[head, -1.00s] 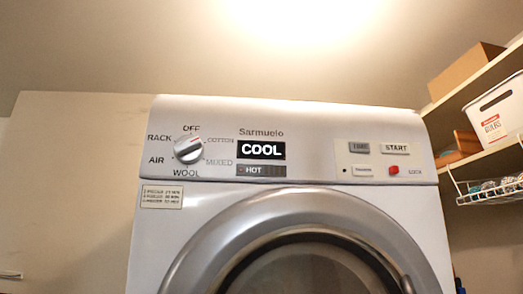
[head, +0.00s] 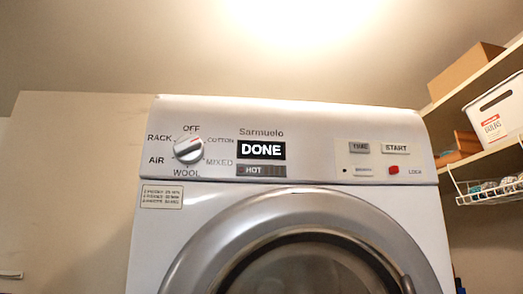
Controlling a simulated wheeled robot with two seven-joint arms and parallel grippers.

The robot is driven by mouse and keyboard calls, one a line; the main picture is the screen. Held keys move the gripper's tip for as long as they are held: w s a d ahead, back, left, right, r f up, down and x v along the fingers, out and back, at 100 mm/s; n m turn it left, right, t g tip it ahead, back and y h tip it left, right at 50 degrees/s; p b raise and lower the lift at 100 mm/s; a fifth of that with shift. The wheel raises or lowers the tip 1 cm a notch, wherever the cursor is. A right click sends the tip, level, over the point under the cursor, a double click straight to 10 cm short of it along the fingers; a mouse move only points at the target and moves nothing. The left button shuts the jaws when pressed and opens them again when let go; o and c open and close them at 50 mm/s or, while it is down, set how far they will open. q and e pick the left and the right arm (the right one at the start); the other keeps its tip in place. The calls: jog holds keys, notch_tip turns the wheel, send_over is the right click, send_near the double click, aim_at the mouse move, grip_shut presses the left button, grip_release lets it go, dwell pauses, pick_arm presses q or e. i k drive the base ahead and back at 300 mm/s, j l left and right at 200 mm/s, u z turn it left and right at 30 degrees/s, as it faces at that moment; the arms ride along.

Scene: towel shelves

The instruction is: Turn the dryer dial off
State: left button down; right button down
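The dryer (head: 300,198) stands in the middle of the head view, with its control panel along the top. The round white dial (head: 188,149) is at the panel's left, ringed by the labels OFF at the top, COTTON, MIXED, WOOL, AIR and RACK. Its red mark is at the upper right, seemingly between OFF and COTTON; the exact setting is hard to tell. The black display (head: 261,151) reads DONE. Neither of my grippers is in view, and nothing touches the dial.
The right part of the panel has TIME and START buttons (head: 396,148) and a red button (head: 393,170). At the right, shelves hold a cardboard box (head: 463,72), a white bin (head: 494,112) and a wire basket (head: 489,190). The space before the panel is clear.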

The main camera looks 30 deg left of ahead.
aim_at(187, 149)
jog(key=u, duration=0.4)
jog(key=j+u, duration=0.15)
jog(key=u, duration=0.25)
jog(key=j+u, duration=0.1)
jog(key=u, duration=0.3)
jog(key=k+j, duration=0.05)
